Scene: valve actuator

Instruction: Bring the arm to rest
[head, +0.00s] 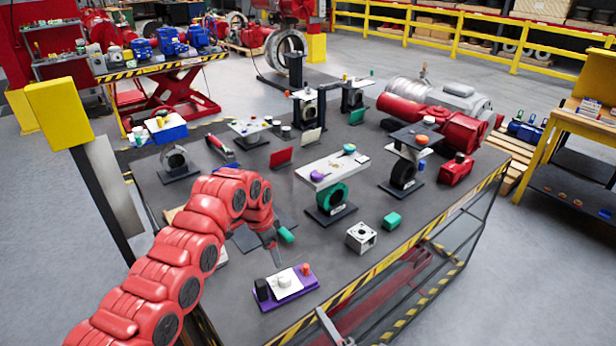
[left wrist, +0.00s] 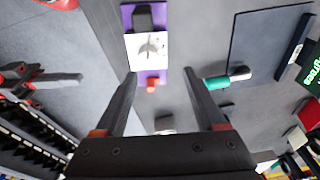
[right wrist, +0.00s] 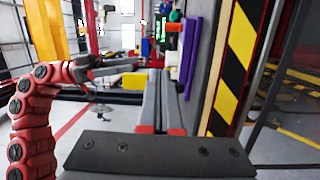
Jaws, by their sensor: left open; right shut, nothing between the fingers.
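My left arm reaches over the dark workbench (head: 250,185) in the head view, bent, with its left gripper (head: 277,258) pointing down behind the purple base (head: 302,293). In the left wrist view the left gripper (left wrist: 159,76) is open and nothing is held between its fingers. The purple base (left wrist: 128,18) with its white plate lies beyond the fingertips there. A green and white cylinder (left wrist: 228,77) shows beside the right-hand finger. My right gripper (head: 328,326) is at the bottom of the head view, outside the bench's striped front edge. Its fingers (right wrist: 163,75) are together and empty in the right wrist view.
A silver block (head: 360,237), a green block (head: 392,220) and a green valve on a stand (head: 332,198) are on the bench. The yellow-black striped edge (right wrist: 240,50) runs close to the right of my right gripper. Open floor (head: 560,270) lies right of the bench.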

